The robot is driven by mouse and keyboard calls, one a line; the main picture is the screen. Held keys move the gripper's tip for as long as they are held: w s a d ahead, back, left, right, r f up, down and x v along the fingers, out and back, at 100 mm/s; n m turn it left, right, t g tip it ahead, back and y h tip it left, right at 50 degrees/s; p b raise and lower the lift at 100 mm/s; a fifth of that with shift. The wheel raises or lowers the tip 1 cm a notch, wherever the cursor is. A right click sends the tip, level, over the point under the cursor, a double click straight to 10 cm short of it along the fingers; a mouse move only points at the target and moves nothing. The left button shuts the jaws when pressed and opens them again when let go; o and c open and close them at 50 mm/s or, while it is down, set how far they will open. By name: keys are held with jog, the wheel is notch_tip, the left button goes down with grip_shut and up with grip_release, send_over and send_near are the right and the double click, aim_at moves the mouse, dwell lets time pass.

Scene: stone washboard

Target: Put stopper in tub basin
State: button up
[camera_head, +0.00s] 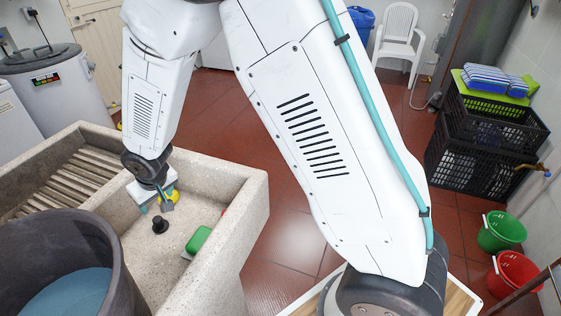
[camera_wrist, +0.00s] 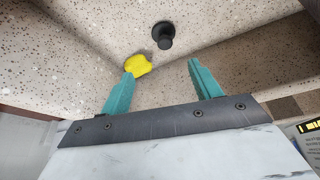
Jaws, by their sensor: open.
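The black stopper (camera_head: 160,225) stands upright on the floor of the stone tub basin (camera_head: 226,232). In the wrist view the stopper (camera_wrist: 164,36) lies beyond my fingertips, between their directions, with a gap to them. My gripper (camera_head: 160,206) hangs over the basin near its back side, just behind the stopper in the head view. In the wrist view my gripper (camera_wrist: 162,70) has its two teal fingers spread apart with nothing between them. A yellow sponge-like piece (camera_wrist: 138,65) shows by the left fingertip; in the head view the yellow piece (camera_head: 172,196) is partly hidden by my gripper.
A green block (camera_head: 199,240) lies in the basin to the right of the stopper. A dark tub with water (camera_head: 118,246) stands at the front left. The ribbed washboard (camera_head: 68,182) is left of the basin. The basin walls (camera_head: 254,212) rise around my gripper.

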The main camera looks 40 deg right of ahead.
jog(key=s+d+r+m+g+h, duration=0.1)
jog(key=s+d+r, duration=0.5)
jog(key=d+r, duration=0.3)
jog(key=s+d+r+m+h, duration=0.1)
jog(key=s+d+r, duration=0.65)
jog(key=r, duration=0.25)
jog(key=s+d+r+g, duration=0.1)
jog(key=s+d+r, duration=0.1)
jog(key=s, duration=0.8)
jog(key=s+d+r+m+g, duration=0.1)
jog(key=s+d+r, duration=0.2)
jog(key=s, duration=0.7)
jog(key=shift+d+r+m+y, duration=0.3)
jog(key=shift+d+r+y, duration=0.1)
jog(key=shift+d, duration=0.3)
